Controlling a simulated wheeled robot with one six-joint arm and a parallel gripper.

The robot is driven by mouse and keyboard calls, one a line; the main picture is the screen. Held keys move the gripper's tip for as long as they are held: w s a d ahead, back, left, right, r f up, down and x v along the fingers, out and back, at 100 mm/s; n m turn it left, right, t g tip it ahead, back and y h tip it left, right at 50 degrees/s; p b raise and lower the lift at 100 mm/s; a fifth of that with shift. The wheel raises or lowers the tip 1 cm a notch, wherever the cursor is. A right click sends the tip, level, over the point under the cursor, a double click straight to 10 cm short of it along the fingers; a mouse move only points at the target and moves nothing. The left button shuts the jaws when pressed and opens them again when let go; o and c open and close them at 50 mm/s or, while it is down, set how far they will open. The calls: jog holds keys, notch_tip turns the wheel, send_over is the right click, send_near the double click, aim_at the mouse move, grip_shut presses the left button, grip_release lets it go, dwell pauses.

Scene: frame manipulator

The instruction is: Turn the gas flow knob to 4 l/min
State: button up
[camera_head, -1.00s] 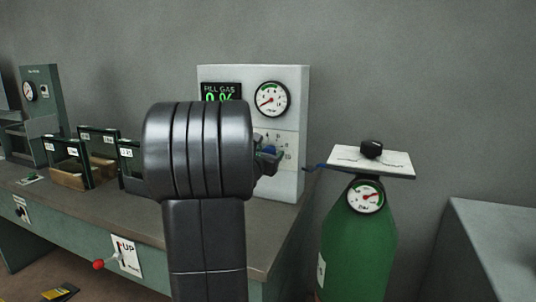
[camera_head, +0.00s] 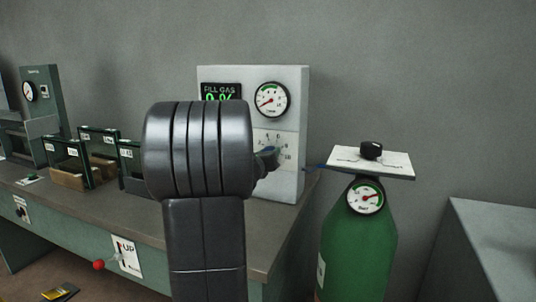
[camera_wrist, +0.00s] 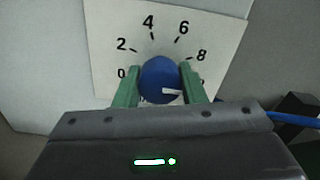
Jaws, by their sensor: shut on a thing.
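The gas flow knob (camera_wrist: 158,78) is round and blue, with a white pointer mark on its face, in the wrist view. It sits on a white dial plate (camera_wrist: 218,25) marked 0, 2, 4, 6 and 8. The pointer mark points right, lower than the 8, toward the right finger. My gripper (camera_wrist: 159,67) has its green fingers shut on the knob, one on each side. In the head view my gripper (camera_head: 267,159) is at the dial on the white fill gas panel (camera_head: 292,125). My dark wrist hides part of that panel, and the knob is mostly hidden there.
A green gas cylinder (camera_head: 350,245) with a gauge stands right of the bench (camera_head: 250,232). A white plate with a black knob (camera_head: 371,150) is on top of it. A blue hose (camera_wrist: 290,120) runs right of my gripper. A red-tipped lever (camera_head: 99,265) is on the bench front.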

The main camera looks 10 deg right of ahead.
jog(key=n+p, duration=0.1)
jog(key=n, duration=0.4)
jog(key=shift+n, duration=0.4)
jog(key=n+p, duration=0.3)
jog(key=n, duration=0.3)
jog(key=n+p, duration=0.2)
jog(key=n, duration=0.3)
jog(key=shift+n+p, duration=0.35)
jog(key=shift+n, duration=0.05)
jog(key=n+p, duration=0.2)
jog(key=n, duration=0.2)
jog(key=shift+f+n, duration=0.1)
jog(key=shift+n, duration=0.6)
jog(key=o, duration=1)
